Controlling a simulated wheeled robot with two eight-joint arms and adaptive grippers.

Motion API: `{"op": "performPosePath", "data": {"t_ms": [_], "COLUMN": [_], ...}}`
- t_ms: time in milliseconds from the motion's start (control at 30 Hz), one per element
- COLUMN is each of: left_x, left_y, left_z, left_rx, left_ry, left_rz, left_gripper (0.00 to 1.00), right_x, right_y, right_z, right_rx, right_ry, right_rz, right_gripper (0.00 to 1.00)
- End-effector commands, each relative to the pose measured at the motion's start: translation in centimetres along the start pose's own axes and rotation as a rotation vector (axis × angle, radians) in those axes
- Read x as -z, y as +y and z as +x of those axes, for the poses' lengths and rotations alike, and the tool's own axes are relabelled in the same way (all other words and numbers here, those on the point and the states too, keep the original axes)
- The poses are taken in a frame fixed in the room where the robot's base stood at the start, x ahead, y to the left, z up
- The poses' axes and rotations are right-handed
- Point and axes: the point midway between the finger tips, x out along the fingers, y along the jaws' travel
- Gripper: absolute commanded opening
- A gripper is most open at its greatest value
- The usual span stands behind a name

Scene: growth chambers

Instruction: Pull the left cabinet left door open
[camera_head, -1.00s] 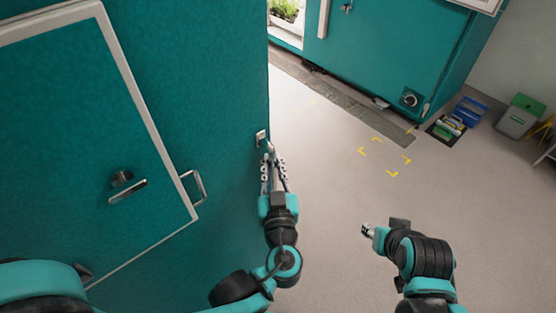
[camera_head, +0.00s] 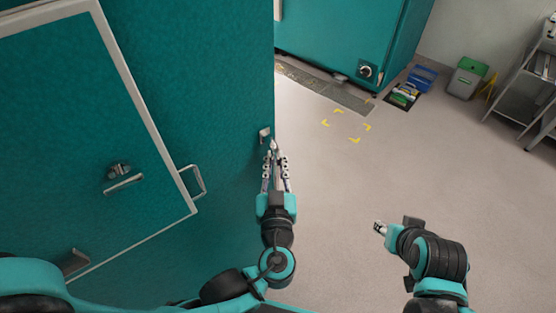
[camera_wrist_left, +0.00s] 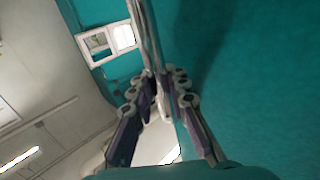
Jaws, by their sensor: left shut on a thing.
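A large teal door panel (camera_head: 225,90), which I take to be the left cabinet left door, fills the left of the head view. It bears a small metal fitting (camera_head: 264,134) by its free edge. My left gripper (camera_head: 273,150) is at this edge, just below the fitting, with its fingers closed together. In the left wrist view the fingertips (camera_wrist_left: 160,85) close at a pale strip along the edge of the teal panel (camera_wrist_left: 250,70). I cannot tell whether they grip the edge or the fitting. My right gripper (camera_head: 380,228) hangs over the floor, apart from the door.
A pale-framed inner panel with a handle (camera_head: 193,181) is on the teal face. Another teal cabinet (camera_head: 350,35) stands at the back, with a blue crate (camera_head: 422,77) and a grey bin (camera_head: 466,78) to its right. The floor between is clear.

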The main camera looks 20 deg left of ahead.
Motion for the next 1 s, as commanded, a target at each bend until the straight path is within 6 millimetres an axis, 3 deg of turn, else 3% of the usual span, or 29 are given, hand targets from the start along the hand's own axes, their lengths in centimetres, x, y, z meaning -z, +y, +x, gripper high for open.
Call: {"op": "performPosePath", "data": {"t_ms": [300,333,400,433,767,1000], "left_x": [0.1,0.1,0.1,0.1,0.1,1.4], "left_y": [0.0,0.0,0.0,0.0,0.0,0.0], "left_z": [0.0,0.0,0.0,0.0,0.0,0.0], "left_rx": [0.000,0.000,0.000,-0.001,0.000,0.000], "left_ry": [0.003,0.003,0.002,0.002,0.001,0.001], "left_rz": [0.002,0.002,0.002,0.002,0.001,0.001], "left_gripper": [0.00,0.17,0.36,0.38,0.38,0.38], "right_x": [0.0,0.0,0.0,0.0,0.0,0.0], "right_y": [0.0,0.0,0.0,0.0,0.0,0.0], "right_z": [0.0,0.0,0.0,0.0,0.0,0.0], "right_rx": [0.000,0.000,0.000,0.000,0.000,0.000], "right_ry": [0.000,0.000,0.000,0.000,0.000,0.000], "right_rz": [0.000,0.000,0.000,0.000,0.000,0.000], "right_gripper": [0.40,0.40,0.40,0.40,0.40,0.40]}}
